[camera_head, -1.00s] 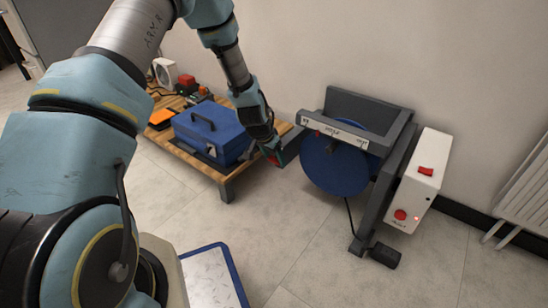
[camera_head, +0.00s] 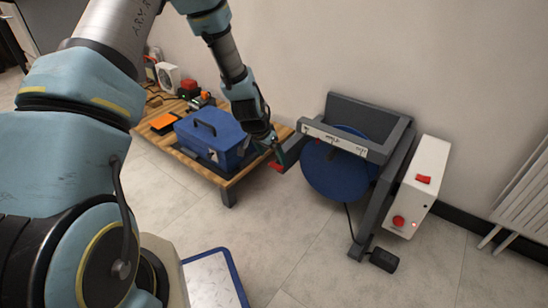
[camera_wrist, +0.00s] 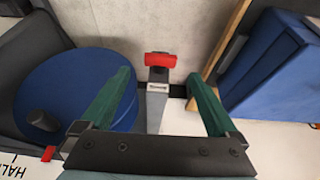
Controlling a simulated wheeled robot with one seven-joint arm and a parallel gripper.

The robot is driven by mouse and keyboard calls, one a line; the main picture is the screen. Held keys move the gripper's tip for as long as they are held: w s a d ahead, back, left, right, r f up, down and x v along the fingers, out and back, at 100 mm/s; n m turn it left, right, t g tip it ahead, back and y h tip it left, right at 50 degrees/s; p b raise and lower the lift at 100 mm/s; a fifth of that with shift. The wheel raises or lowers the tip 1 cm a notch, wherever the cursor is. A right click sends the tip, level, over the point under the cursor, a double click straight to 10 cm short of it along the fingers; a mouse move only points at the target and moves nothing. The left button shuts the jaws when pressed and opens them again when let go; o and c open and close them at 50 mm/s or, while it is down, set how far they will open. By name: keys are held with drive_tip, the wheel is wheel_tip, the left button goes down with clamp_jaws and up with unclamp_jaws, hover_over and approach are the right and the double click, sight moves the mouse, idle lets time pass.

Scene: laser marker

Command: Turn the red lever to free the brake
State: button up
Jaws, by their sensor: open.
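The red lever is a grey bar with a red grip (camera_head: 275,166) at its end, jutting left from the grey frame of the blue wheel (camera_head: 335,172). In the wrist view, the red grip (camera_wrist: 160,60) lies beyond and between the tips of my two green fingers, and the grey bar runs down between them. My gripper (camera_head: 277,152) is open right at the lever's end; in the wrist view its fingers (camera_wrist: 158,76) are spread with clear gaps on both sides of the lever. Contact is not visible.
A wooden table (camera_head: 229,186) with a blue toolbox (camera_head: 228,152) stands close on the left of the gripper. A white control box (camera_head: 419,187) with red buttons is on the frame's right. A black pedal (camera_head: 384,260) lies on the floor. The wall is behind.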

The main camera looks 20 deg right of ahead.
drive_tip(key=p+v, duration=0.1)
drive_tip(key=v, duration=0.4)
drive_tip(key=shift+r, duration=0.1)
drive_tip(key=a+r+n+y+p, duration=0.25)
drive_tip(key=a+r+n, duration=0.25)
drive_tip(key=a+r, duration=1.1)
drive_tip(key=s+a+r+n+p, duration=0.1)
drive_tip(key=s+a+r+n, duration=0.15)
drive_tip(key=a, duration=0.35)
drive_tip(key=s+a+r+n+y+p, duration=0.1)
drive_tip(key=s+a+r+n, duration=0.1)
drive_tip(key=s+a, duration=0.25)
drive_tip(key=s+a+r+n+p, duration=0.1)
drive_tip(key=s+a+r+n, duration=0.15)
drive_tip(key=a, duration=0.35)
wheel_tip(320, 180, up, 38)
drive_tip(key=m+p, duration=0.1)
drive_tip(key=p, duration=3.6)
drive_tip(key=shift+w+p, duration=0.3)
drive_tip(key=shift+p, duration=0.05)
